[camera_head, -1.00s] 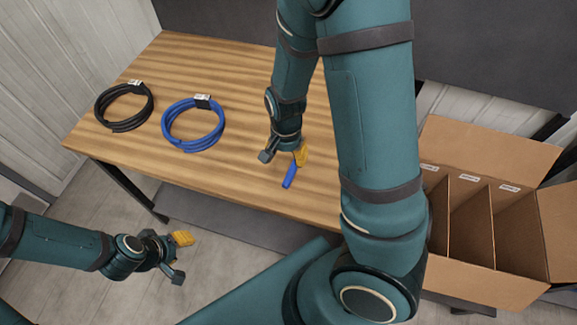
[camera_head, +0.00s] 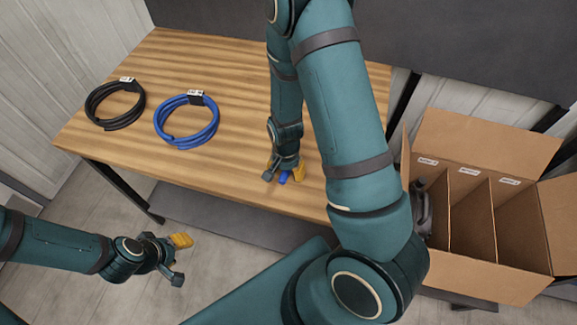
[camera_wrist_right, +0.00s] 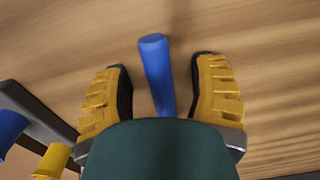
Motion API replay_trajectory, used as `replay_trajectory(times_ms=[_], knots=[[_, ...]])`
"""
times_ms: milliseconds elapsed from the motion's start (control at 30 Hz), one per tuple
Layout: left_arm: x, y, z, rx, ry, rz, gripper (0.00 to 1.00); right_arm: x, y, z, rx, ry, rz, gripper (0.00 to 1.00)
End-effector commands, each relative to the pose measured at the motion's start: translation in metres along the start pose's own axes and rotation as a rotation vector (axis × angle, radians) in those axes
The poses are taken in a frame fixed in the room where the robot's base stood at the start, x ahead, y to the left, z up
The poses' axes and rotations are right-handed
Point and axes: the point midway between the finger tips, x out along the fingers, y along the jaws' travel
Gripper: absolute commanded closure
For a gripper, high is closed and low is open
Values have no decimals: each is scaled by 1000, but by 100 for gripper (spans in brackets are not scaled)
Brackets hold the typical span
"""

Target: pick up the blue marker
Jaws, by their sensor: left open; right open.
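The blue marker (camera_head: 284,177) lies on the wooden table (camera_head: 235,90) near its front edge, mostly hidden under my right gripper in the head view. In the right wrist view the blue marker (camera_wrist_right: 157,70) runs between the two yellow-padded fingers, with a gap on each side. My right gripper (camera_head: 285,175) is open around the marker and not closed on it; it also shows in the right wrist view (camera_wrist_right: 160,95). My left gripper (camera_head: 181,258) is open and empty, off the table at the lower left.
A black cable coil (camera_head: 115,104) and a blue cable coil (camera_head: 187,121) lie on the left of the table. An open cardboard box (camera_head: 520,285) with labelled compartments stands to the right; something dark sits in its left compartment. The table between the blue coil and my right gripper is clear.

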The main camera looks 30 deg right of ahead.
Motion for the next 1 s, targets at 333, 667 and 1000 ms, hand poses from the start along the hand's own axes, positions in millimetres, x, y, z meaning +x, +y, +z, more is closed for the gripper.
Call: replay_trajectory(times_ms=[333, 667, 1000], knots=[[0, 0, 0, 0, 0, 0, 53, 0, 0, 0, 0, 0, 0, 93], [0, 0, 0, 1, 0, 0, 53, 0, 0, 0, 0, 0, 0, 100], [-6, 2, -1, 1, 0, 1, 53, -30, -1, 0, -2, 3, -4, 100]])
